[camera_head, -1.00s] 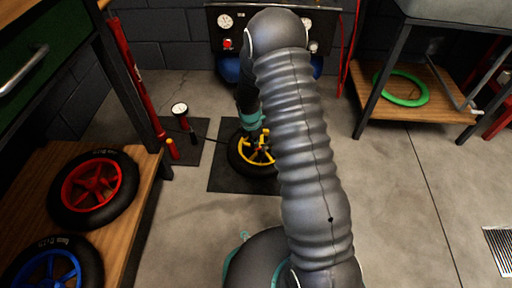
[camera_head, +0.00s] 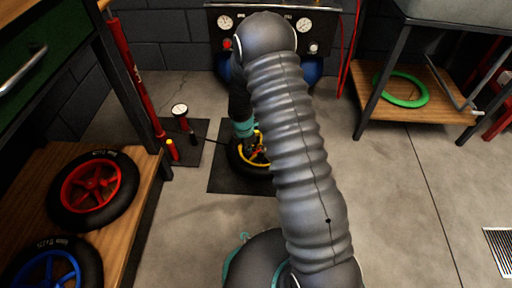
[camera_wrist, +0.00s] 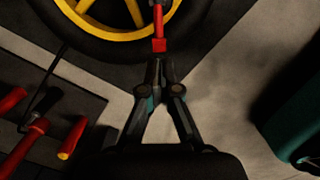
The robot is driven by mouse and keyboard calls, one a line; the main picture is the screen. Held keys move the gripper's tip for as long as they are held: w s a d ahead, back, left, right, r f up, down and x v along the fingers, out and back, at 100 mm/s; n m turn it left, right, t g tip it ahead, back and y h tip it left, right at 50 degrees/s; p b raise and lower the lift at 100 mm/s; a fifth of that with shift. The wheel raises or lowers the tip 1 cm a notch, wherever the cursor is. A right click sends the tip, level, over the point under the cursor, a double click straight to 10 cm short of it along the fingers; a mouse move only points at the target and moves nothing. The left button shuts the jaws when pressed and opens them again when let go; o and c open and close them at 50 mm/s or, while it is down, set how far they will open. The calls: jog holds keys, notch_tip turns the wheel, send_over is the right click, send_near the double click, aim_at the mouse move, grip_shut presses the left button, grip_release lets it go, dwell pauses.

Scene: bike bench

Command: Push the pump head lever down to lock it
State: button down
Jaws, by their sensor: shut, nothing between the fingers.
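The yellow-rimmed wheel (camera_head: 243,162) with a black tyre lies on a dark mat, partly hidden behind my arm. It also fills the top of the wrist view (camera_wrist: 118,30). A small red part (camera_wrist: 159,43), apparently the pump head with its lever, sits at the wheel's inner edge. My gripper (camera_wrist: 158,64) is shut and empty, its tips just below the red part in the picture. I cannot tell whether they touch it, nor the lever's angle. In the head view my gripper (camera_head: 250,143) is over the wheel and hard to make out.
The floor pump's gauge (camera_head: 180,110) and red-and-yellow parts (camera_head: 172,149) stand left of the wheel on another mat (camera_head: 190,155). A shelf (camera_head: 130,225) with red and blue wheels is at left. A compressor panel stands behind.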

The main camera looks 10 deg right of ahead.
notch_tip(320, 180, up, 12)
jog(key=a, duration=0.1)
jog(key=shift+s, duration=0.2)
dwell(0.3)
dwell(0.5)
jog(key=s+m+g, duration=0.2)
jog(key=s+m, duration=0.4)
jog(key=m, duration=0.2)
jog(key=s+d+r+m+t+p, duration=0.1)
jog(key=s+r+m+t+p, duration=0.1)
jog(key=s+r, duration=0.5)
jog(key=s+d+r+m+t+p, duration=0.1)
jog(key=s+r+m+p, duration=0.3)
jog(key=r, duration=1.4)
jog(key=s+d+r+m+t+y+p, duration=0.1)
jog(key=s+r+m+t+p, duration=0.2)
jog(key=s+r+m, duration=0.5)
jog(key=s+r+t, duration=0.1)
jog(key=s+r, duration=0.3)
jog(key=r, duration=0.1)
jog(key=shift+s+d+p, duration=0.15)
jog(key=shift+p, duration=0.15)
